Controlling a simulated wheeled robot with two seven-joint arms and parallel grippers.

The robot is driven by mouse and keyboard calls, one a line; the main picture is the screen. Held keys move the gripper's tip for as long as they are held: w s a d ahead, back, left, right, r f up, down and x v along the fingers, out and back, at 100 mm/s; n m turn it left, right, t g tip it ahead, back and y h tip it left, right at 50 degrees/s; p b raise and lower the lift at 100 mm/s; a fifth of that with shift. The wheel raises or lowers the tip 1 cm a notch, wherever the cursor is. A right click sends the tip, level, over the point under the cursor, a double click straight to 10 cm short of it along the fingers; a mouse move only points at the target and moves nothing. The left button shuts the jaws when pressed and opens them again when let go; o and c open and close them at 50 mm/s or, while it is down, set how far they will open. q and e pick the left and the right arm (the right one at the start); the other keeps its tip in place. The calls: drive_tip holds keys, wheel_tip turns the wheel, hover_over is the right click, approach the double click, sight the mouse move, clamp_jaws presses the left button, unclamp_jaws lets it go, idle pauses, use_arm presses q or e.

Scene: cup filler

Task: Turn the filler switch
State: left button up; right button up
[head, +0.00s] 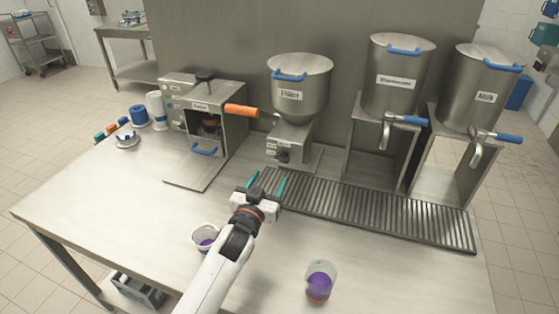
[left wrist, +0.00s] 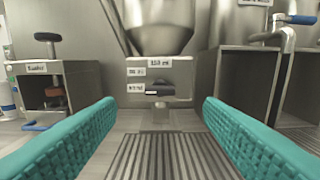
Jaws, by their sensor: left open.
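The filler (head: 298,95) is a steel hopper on a box-shaped base at the back middle of the table. Its switch (head: 284,157) is a dark knob on the front of the base; in the left wrist view the switch (left wrist: 157,88) shows as a dark lever lying roughly level beside small white labels. My left gripper (head: 266,184) is open with teal fingers, in front of the filler and apart from it. In the left wrist view the switch lies between the two fingers (left wrist: 160,125), farther off. My right gripper is not in view.
A ribbed drain grate (head: 370,213) runs along the front of the machines. A sealer with an orange handle (head: 240,111) stands left of the filler. Two steel tanks (head: 398,80) with taps stand right. Cups with purple contents (head: 319,282) (head: 205,240) stand near the front.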

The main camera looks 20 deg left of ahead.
sight(281, 160)
use_arm(q)
drive_tip(key=w+p, duration=0.1)
drive_tip(key=w, duration=0.8)
drive_tip(key=shift+w+d, duration=0.1)
drive_tip(key=shift+d, duration=0.05)
drive_tip(key=shift+c, duration=0.3)
drive_tip(key=c, duration=0.9)
